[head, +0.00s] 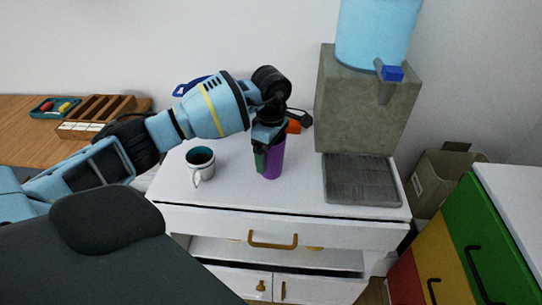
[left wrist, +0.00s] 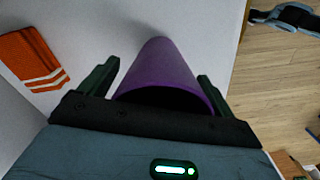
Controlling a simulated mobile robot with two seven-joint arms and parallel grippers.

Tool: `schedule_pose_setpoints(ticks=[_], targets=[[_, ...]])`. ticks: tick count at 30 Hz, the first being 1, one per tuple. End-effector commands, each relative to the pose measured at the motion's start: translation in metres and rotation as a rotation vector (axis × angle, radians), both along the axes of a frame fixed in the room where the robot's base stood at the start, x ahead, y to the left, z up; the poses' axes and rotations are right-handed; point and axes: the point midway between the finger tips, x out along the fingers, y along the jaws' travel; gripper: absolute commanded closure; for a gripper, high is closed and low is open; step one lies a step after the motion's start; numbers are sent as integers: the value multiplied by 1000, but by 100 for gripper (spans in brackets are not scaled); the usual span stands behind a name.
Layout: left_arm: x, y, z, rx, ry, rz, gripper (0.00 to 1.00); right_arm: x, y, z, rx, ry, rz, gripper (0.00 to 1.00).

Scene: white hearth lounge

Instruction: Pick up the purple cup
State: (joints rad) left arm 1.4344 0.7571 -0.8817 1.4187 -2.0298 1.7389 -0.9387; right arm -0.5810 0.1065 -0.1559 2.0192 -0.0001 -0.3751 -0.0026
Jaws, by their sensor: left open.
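The purple cup (head: 273,160) stands upright on the white cabinet top in the head view. My left gripper (head: 265,158) is at the cup from above, covering part of its left side. In the left wrist view the purple cup (left wrist: 162,75) lies between the two dark green fingers of my left gripper (left wrist: 158,80). The fingers are open, one on each side of the cup, and a gap shows at the left finger. My right gripper is not in view.
A water dispenser (head: 362,105) stands at the right. An orange striped cloth (left wrist: 33,58) lies beside the cup. The cabinet top in front is clear.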

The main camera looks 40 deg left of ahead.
Motion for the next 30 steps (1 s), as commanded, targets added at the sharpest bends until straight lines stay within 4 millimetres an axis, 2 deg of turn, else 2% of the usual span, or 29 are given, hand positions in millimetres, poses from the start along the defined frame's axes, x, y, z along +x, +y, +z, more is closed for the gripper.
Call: schedule_pose_setpoints(ticks=[1,12,23,26,30], targets=[[0,0,0,0,0,0,12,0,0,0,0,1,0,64],[0,0,1,-1,0,0,59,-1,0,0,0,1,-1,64],[1,0,6,-1,-2,0,59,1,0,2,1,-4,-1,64],[1,0,14,0,-4,-1,59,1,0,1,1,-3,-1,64],[2,0,36,-1,-6,-2,59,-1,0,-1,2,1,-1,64]])
